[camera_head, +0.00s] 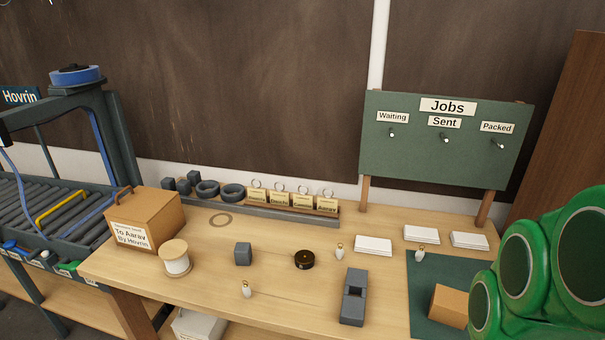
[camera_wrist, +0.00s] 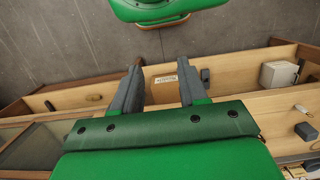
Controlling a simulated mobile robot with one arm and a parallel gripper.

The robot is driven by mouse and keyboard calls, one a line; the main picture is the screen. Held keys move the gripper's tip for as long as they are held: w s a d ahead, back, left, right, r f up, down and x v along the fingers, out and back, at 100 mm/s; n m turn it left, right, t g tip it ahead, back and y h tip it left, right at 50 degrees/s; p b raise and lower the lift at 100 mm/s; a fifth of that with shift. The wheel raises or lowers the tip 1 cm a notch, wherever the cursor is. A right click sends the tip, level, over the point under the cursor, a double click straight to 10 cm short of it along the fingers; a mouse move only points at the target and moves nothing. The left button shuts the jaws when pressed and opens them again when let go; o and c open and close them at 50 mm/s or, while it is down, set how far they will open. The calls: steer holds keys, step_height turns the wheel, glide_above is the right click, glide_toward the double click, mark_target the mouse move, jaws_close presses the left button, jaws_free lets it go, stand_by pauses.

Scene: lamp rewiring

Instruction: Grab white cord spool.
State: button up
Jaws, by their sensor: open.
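The white cord spool (camera_head: 178,266) stands upright on the left part of the wooden workbench (camera_head: 215,290) in the head view, with a pale wooden disc on top and white cord around its middle. My gripper (camera_wrist: 160,80) shows in the wrist view with its two grey fingers apart and nothing between them. It is away from the spool, and I cannot make out the spool in the wrist view. In the head view, my green arm fills the lower right, and the gripper itself is not visible there.
A labelled cardboard box (camera_head: 146,218) stands close behind the spool to the left. A dark grey cube (camera_head: 243,254), a small bulb (camera_head: 246,289) and a dark round piece (camera_head: 305,259) lie to its right. The green Jobs board (camera_head: 440,160) stands at the back right.

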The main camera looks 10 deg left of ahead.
steer(key=o, duration=1.1)
steer(key=w+a+t+y, duration=0.1)
steer(key=w+a, duration=0.4)
steer(key=w, duration=0.2)
steer(key=m+t+y, duration=0.7)
steer(key=m+y, duration=0.3)
steer(key=m, duration=0.6)
glide_above(174, 253)
steer(key=s+d, duration=0.5)
steer(key=d, duration=0.7)
step_height(174, 253, down, 3)
steer(key=a+f+m+t, duration=0.1)
steer(key=a+f+m, duration=0.1)
steer(key=f+m, duration=0.1)
steer(key=w+a+f+m+t, duration=0.1)
steer(key=a+f+m, duration=0.2)
steer(key=f+m, duration=0.1)
steer(key=a+f+m+t, duration=0.2)
steer(key=a+f+m, duration=0.1)
steer(key=f+m, duration=0.1)
steer(key=shift+w+h, duration=0.15)
steer(key=shift+h, duration=0.15)
steer(key=shift+x, duration=3.85)
